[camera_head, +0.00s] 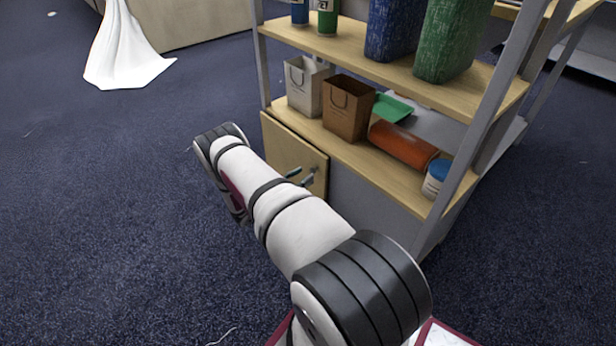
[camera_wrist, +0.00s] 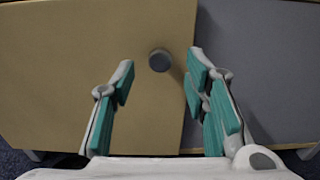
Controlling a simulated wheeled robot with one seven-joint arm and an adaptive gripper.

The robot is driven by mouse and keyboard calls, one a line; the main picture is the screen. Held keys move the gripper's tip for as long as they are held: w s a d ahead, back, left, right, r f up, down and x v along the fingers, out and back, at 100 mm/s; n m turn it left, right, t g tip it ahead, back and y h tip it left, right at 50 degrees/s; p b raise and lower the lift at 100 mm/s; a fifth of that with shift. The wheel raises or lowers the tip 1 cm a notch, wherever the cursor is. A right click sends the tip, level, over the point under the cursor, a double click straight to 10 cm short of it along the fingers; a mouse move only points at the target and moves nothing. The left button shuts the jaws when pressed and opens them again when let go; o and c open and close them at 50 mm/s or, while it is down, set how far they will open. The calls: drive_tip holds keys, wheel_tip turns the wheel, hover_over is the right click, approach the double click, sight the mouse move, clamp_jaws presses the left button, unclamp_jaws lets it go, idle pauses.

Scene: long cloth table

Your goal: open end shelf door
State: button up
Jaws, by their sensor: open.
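The end shelf door (camera_head: 284,146) is a tan wooden panel low on the shelf unit, under the lowest open shelf. It looks shut. In the wrist view the door (camera_wrist: 60,70) fills the left and middle, and its round grey knob (camera_wrist: 159,60) sits near its right edge. My gripper (camera_wrist: 158,82) is open and empty, with teal-padded fingers either side of the knob in the picture. The knob appears just beyond the fingertips; I cannot tell the exact gap. In the head view my arm hides part of the door, and the fingers (camera_head: 303,177) show close to it.
A grey panel (camera_wrist: 250,60) is right of the door. Above it, the shelf (camera_head: 375,165) holds a white bag (camera_head: 303,88), a brown bag (camera_head: 347,108), an orange roll (camera_head: 402,146) and a blue-lidded jar (camera_head: 436,180).

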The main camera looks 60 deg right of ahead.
sight(311, 171)
drive_tip(key=shift+b+x, duration=0.35)
drive_tip(key=shift+x, duration=1.25)
clamp_jaws()
